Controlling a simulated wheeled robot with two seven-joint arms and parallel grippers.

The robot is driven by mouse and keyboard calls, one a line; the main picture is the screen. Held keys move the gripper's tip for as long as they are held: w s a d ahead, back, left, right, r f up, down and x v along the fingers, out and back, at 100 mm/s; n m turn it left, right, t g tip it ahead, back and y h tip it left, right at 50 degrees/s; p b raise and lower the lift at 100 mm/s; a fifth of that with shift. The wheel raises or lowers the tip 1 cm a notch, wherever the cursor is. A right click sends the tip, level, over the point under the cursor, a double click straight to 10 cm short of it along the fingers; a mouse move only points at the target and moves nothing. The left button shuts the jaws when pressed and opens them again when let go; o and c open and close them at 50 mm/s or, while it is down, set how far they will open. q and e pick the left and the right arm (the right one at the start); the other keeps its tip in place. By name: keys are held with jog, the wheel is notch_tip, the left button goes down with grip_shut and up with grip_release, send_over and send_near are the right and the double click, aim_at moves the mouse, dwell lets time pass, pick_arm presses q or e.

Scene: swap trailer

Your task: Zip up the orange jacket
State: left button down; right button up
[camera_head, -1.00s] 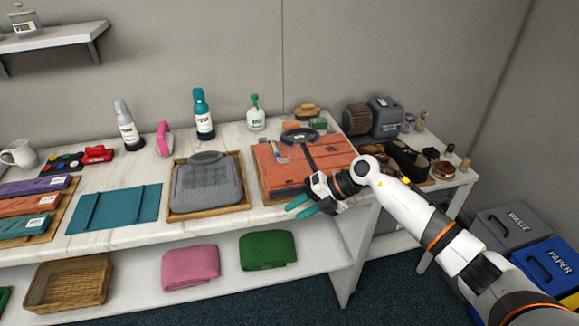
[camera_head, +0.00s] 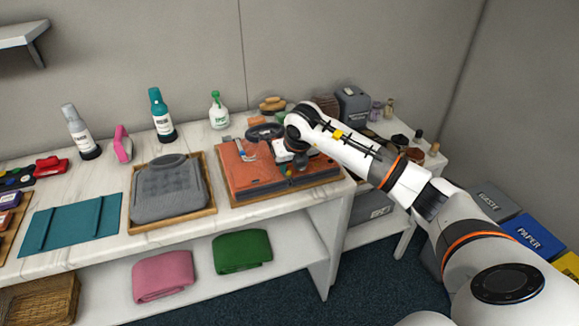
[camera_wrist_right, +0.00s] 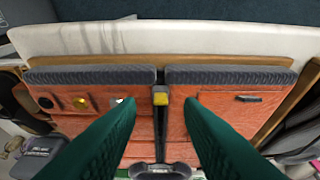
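The orange jacket (camera_head: 250,180) lies flat on a wooden tray (camera_head: 241,204) on the counter, partly hidden by my right arm in the head view. In the right wrist view the jacket (camera_wrist_right: 76,122) fills the middle, with a dark ribbed hem and a dark centre line. A small yellow piece (camera_wrist_right: 161,98) sits on that line near the hem. My right gripper (camera_wrist_right: 163,105) is over the jacket, its two green fingers apart on either side of the centre line. Nothing shows between them but the jacket and yellow piece beyond. My left gripper is out of view.
A grey folded garment (camera_head: 170,190) on a tray and a teal folded cloth (camera_head: 70,224) lie to the left. Bottles stand behind, including a green-topped spray bottle (camera_head: 219,112). A grey box (camera_head: 352,105) and small items are at the right. Folded cloths lie on the shelf below.

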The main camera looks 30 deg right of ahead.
aim_at(288, 172)
jog(key=shift+x, duration=1.3)
grip_shut()
